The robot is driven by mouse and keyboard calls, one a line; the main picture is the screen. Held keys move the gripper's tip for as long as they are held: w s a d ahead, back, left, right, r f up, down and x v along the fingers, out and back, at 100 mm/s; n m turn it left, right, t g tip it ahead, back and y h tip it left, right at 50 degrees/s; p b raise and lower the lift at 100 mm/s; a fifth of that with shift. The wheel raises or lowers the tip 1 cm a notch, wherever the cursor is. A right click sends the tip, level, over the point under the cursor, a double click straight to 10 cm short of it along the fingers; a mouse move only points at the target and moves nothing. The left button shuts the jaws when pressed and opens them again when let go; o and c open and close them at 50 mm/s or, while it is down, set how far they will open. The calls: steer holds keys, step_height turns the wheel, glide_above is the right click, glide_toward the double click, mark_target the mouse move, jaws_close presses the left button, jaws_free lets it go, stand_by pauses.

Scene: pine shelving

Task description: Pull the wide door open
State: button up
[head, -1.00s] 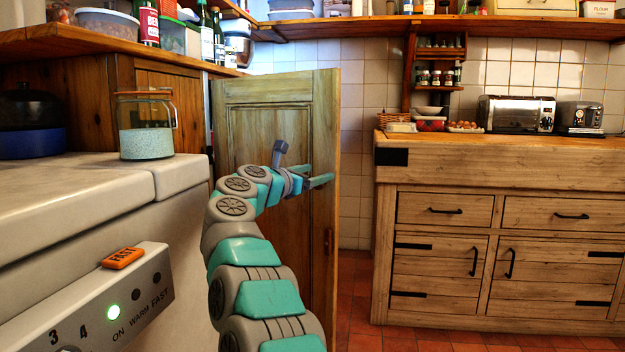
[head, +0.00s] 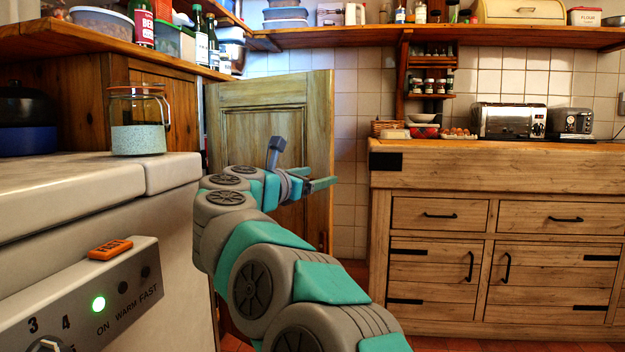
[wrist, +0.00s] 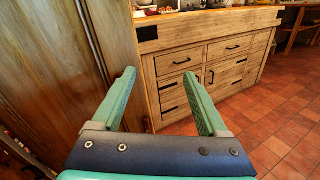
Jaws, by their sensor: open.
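The wide wooden door (head: 275,125) stands swung out from the cabinet beyond the white stove, with its free edge toward the right. It also fills the left of the wrist view (wrist: 62,60). My gripper (head: 328,181) is at the door's right part, with its teal fingers reaching to about the free edge. In the wrist view my gripper (wrist: 158,82) is open, with nothing seen held between its fingers. The left finger overlaps the door's edge there; I cannot tell whether it touches. No handle shows on the door's visible face.
The white stove (head: 120,235) with a glass jar (head: 138,137) stands close on the left. A wooden counter unit (head: 480,180) with drawers and a toaster (head: 509,121) is on the right. Red floor tiles (wrist: 275,120) are clear in front of that unit.

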steer(key=shift+s+d+r, duration=0.1)
steer(key=shift+s+d, duration=0.1)
steer(key=shift+s, duration=0.45)
steer(key=shift+s+d+r, duration=0.1)
steer(key=shift+s+d, duration=0.05)
steer(key=shift+s, duration=0.55)
steer(key=shift+s+d+r, duration=0.1)
steer(key=shift+s+d, duration=0.1)
steer(key=shift+s, duration=0.45)
steer(key=shift+c, duration=0.3)
